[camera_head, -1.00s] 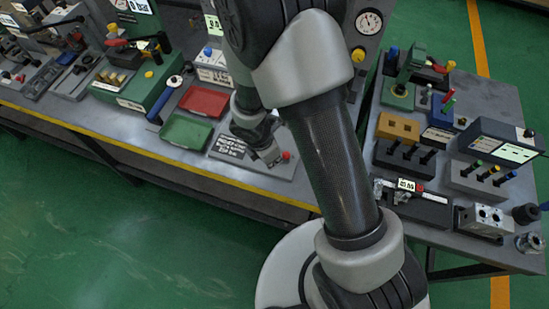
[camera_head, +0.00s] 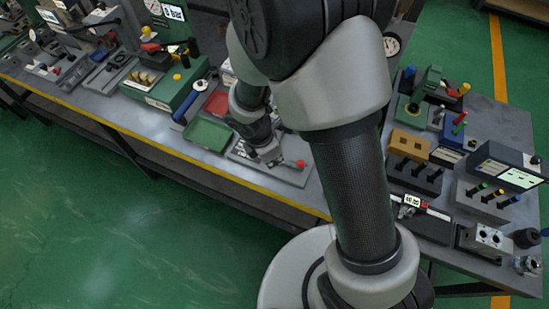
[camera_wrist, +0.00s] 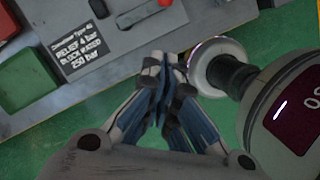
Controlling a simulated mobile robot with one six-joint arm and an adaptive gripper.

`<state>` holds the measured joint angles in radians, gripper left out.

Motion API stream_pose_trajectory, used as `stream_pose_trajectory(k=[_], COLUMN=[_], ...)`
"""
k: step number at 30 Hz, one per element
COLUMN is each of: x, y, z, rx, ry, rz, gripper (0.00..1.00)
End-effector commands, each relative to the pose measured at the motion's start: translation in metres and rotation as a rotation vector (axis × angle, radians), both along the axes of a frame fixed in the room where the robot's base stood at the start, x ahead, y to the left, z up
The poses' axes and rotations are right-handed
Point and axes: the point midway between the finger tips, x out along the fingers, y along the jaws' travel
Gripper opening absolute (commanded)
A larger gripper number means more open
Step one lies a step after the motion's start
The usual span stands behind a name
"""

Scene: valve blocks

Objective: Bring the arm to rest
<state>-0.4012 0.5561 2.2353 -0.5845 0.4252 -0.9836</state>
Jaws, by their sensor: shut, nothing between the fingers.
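My arm fills the middle of the head view. My gripper (camera_head: 272,158) is at its far end, over the front part of the left bench (camera_head: 225,170), near a grey plate (camera_head: 292,176) with a red knob (camera_head: 301,163). In the wrist view my gripper (camera_wrist: 166,66) has its fingertips together and holds nothing. The fingertips appear just below the plate (camera_wrist: 120,45), which bears a black label with white text. I cannot tell how far above the bench they are. My forearm hides part of the bench and the gap between benches.
Green (camera_head: 208,134) and red (camera_head: 215,103) trays lie left of my gripper. The right bench (camera_head: 470,215) holds several blocks. The green floor (camera_head: 110,230) is clear.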

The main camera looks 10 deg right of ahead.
Motion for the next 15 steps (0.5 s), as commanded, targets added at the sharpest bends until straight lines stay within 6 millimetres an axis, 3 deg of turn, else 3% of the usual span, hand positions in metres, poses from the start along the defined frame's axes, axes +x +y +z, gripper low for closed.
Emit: stream_pose_trajectory(k=[11,15], x=[0.001,0.005], y=[-0.001,-0.012], z=[0.003,0.030], rx=[0.003,0.023], ry=[-0.007,-0.063], rz=[-0.014,-0.150], gripper=[0.00,0.00])
